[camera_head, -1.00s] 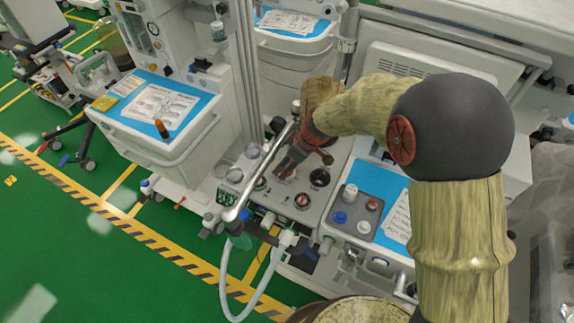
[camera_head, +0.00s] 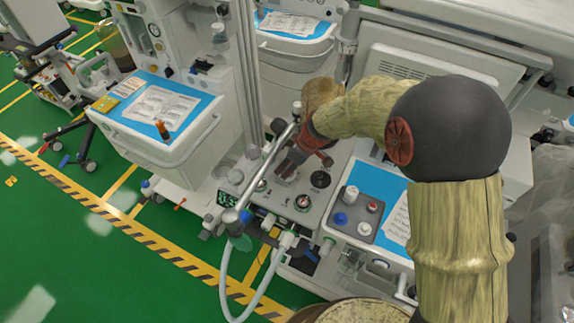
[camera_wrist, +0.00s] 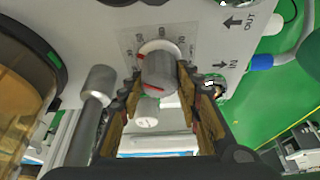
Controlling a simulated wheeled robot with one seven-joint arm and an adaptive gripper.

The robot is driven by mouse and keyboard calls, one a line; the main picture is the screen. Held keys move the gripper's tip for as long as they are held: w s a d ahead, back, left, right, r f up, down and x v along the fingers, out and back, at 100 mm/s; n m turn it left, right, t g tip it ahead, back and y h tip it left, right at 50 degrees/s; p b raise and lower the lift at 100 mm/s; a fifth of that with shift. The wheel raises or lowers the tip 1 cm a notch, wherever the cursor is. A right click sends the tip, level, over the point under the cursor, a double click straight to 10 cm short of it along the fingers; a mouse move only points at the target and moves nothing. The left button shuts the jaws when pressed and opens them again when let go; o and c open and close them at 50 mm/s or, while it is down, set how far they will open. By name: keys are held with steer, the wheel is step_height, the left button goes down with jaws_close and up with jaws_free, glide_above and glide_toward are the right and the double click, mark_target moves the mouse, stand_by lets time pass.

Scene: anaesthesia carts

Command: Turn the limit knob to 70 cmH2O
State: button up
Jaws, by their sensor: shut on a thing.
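The limit knob (camera_wrist: 160,72) is a grey knob with red marks on its side, in the upper middle of the wrist view. It stands on a pale panel, with a printed scale around its far side. In the head view my gripper (camera_head: 287,172) reaches down to the machine's top panel, and the knob is hidden there by the fingers.
A metal pole (camera_head: 262,172) runs close along the left of my gripper. In the wrist view a metal post (camera_wrist: 95,90) and a clear canister (camera_wrist: 25,95) stand to the left.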

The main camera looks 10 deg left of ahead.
steer(key=shift+c, duration=0.6)
steer(key=m+t+p, duration=0.1)
steer(key=m, duration=0.2)
steer(key=shift+s+r+h, duration=0.1)
steer(key=shift+r+h, duration=0.05)
steer(key=shift+h, duration=0.15)
steer(key=shift+m+t+p, duration=0.3)
steer(key=shift+m+p, duration=0.6)
steer(key=shift+p, duration=0.05)
steer(key=o, duration=1.1)
steer(key=shift+o, duration=0.2)
